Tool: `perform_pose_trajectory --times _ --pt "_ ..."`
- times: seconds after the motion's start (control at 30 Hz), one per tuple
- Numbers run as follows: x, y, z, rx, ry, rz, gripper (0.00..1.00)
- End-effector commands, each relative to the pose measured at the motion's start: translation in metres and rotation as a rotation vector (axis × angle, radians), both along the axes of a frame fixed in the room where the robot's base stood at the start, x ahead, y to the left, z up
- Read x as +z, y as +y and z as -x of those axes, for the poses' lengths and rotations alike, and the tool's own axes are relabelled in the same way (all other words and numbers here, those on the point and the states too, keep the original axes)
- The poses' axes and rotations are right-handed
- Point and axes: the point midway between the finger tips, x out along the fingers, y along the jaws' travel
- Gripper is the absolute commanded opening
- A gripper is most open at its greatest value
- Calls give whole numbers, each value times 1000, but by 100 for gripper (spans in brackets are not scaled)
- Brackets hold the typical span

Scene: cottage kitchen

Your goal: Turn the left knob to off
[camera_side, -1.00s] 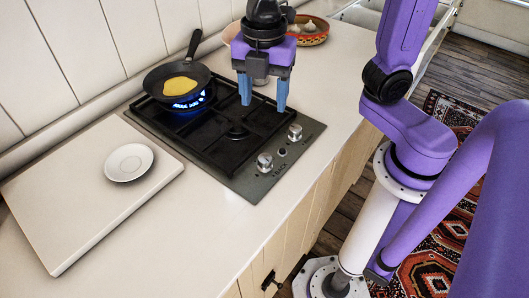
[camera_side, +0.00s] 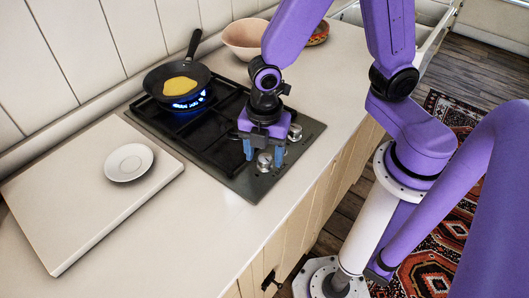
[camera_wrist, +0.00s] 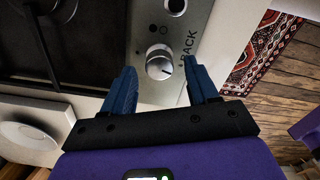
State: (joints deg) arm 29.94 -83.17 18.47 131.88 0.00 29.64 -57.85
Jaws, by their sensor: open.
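The left knob (camera_side: 264,161) is a round silver knob at the front edge of the black stove (camera_side: 222,172). A blue flame (camera_side: 186,103) burns under the black frying pan (camera_side: 160,72), which holds a yellow food.
A white board (camera_side: 70,205) with a small white saucer (camera_side: 128,162) lies left of the stove. The front counter is clear.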

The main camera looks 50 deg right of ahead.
Motion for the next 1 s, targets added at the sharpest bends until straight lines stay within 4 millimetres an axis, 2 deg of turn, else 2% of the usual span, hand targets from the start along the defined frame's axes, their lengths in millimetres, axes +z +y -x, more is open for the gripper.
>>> perform_pose_trajectory --times 0.4,0.43,0.6,1.0 --pt "-7 0 0 0 0 0 59" --pt "-7 0 0 0 0 0 56" --pt "-7 0 0 0 0 0 3" --pt "-7 -1 0 -59 2 2 3"
